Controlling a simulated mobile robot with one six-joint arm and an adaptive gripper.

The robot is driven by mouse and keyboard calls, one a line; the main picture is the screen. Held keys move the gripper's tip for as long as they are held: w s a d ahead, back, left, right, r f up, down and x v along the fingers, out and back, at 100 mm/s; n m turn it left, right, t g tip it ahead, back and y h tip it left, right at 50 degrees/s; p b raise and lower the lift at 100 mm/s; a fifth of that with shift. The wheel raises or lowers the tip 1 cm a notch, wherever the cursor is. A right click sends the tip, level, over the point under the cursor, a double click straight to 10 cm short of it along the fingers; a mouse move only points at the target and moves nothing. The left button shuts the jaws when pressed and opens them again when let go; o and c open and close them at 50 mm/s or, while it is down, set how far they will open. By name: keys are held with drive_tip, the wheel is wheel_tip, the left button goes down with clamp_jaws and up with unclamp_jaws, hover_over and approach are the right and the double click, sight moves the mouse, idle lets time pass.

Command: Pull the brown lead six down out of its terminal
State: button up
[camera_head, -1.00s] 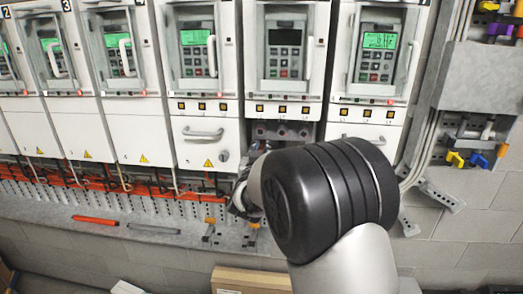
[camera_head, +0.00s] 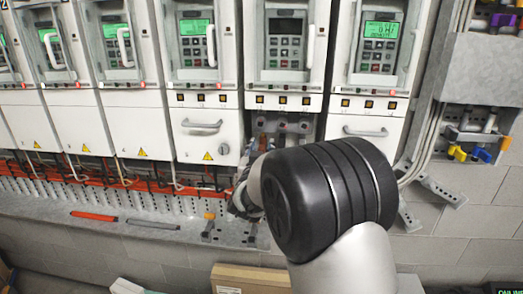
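The drive with the dark display (camera_head: 285,38) has its lower cover off, and its terminal area (camera_head: 285,124) is exposed. The brown lead six cannot be picked out; the lower part of that opening is behind my arm. My gripper (camera_head: 243,200) is just below and left of the opening, in front of the slotted rail, mostly hidden by my black wrist joint. Its fingertips are too small and covered to tell whether they are open or hold anything.
Neighbouring drives have closed covers with handles (camera_head: 202,124). An orange-handled tool (camera_head: 93,216) and a grey tool (camera_head: 152,224) lie on the grey ledge left of my gripper. A cardboard box (camera_head: 250,279) is below. Coloured clips (camera_head: 456,153) hang at right.

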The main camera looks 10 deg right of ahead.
drive_tip(key=v, duration=1.2)
drive_tip(key=s+a+f+n+g+y+b, duration=0.1)
drive_tip(key=s+n+g+y, duration=0.2)
drive_tip(key=s, duration=0.5)
drive_tip(key=s+a+f+n+g+y+b, duration=0.1)
drive_tip(key=s+a+g+y, duration=0.2)
drive_tip(key=s, duration=0.5)
drive_tip(key=s+d+f+g, duration=0.2)
drive_tip(key=s, duration=0.5)
drive_tip(key=s+d+f+g, duration=0.2)
drive_tip(key=s+d, duration=0.1)
drive_tip(key=s, duration=0.4)
drive_tip(key=s+d+f+g, duration=0.2)
drive_tip(key=s, duration=0.5)
drive_tip(key=shift+d+f+g+b, duration=0.15)
drive_tip(key=shift+f+g+b, duration=0.15)
drive_tip(key=shift+f+b, duration=0.15)
